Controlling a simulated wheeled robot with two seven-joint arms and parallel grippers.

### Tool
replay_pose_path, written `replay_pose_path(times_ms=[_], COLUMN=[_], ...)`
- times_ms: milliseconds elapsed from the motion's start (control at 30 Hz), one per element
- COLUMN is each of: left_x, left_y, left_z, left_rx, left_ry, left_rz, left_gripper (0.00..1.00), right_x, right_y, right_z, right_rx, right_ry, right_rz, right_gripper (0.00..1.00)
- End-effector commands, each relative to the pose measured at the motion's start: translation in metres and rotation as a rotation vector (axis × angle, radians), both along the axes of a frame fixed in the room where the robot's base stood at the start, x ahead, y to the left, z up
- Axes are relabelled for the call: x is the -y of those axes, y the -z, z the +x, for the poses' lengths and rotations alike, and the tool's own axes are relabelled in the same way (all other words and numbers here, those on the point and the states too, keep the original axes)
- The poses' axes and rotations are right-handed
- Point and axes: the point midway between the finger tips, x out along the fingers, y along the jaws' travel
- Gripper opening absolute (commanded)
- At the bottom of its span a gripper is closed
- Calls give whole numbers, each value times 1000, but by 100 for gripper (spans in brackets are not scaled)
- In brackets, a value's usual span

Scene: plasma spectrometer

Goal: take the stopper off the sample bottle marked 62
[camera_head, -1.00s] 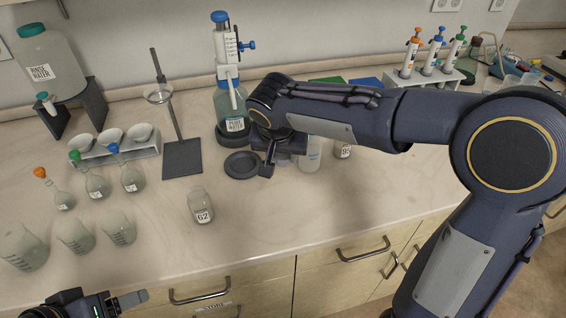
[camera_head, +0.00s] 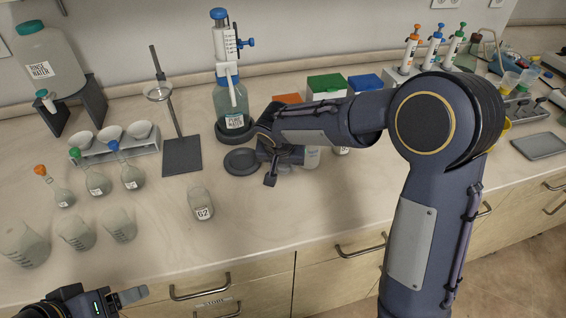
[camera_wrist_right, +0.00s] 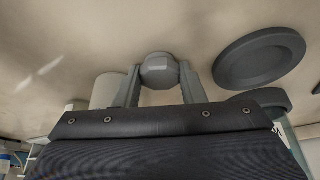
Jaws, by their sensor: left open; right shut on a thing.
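The sample bottle marked 62 (camera_head: 202,204) stands upright on the bench, clear glass with a white label. I see no stopper in its neck. My right gripper (camera_head: 272,178) is above the bench, behind and to the right of this bottle and apart from it. In the right wrist view, its fingers (camera_wrist_right: 158,88) are shut on a small grey faceted piece (camera_wrist_right: 158,66) that looks like a stopper. My left gripper (camera_head: 138,296) is open and empty at the lower left, in front of the bench edge.
A dark round disc (camera_head: 240,162) lies just left of my right gripper; it also shows in the wrist view (camera_wrist_right: 260,58). The pure water bottle (camera_head: 232,103) stands behind. Flasks (camera_head: 97,180) and beakers (camera_head: 76,234) stand left. Bench around bottle 62 is clear.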

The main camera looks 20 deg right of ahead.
Motion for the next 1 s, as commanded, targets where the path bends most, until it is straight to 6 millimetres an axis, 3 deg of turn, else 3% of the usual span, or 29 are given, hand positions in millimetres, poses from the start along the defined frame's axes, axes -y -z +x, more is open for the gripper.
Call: replay_pose_path(times_ms=[100, 133, 267, 667, 1000], left_x=[0, 0, 0, 0, 0], left_y=[5, 3, 3, -1, 1], left_z=[0, 0, 0, 0, 0], left_rx=[0, 0, 0, 0, 0], left_ry=[0, 0, 0, 0, 0], left_rz=[0, 0, 0, 0, 0], left_gripper=[68, 68, 68, 68, 68], right_x=[0, 0, 0, -1, -12], right_y=[4, 2, 2, -5, -68], right_z=[0, 0, 0, -1, -24], right_rx=[0, 0, 0, 1, 5], right_ry=[0, 1, 0, 0, -2], right_rz=[0, 0, 0, 0, 3], right_gripper=[9, 40, 57, 58, 58])
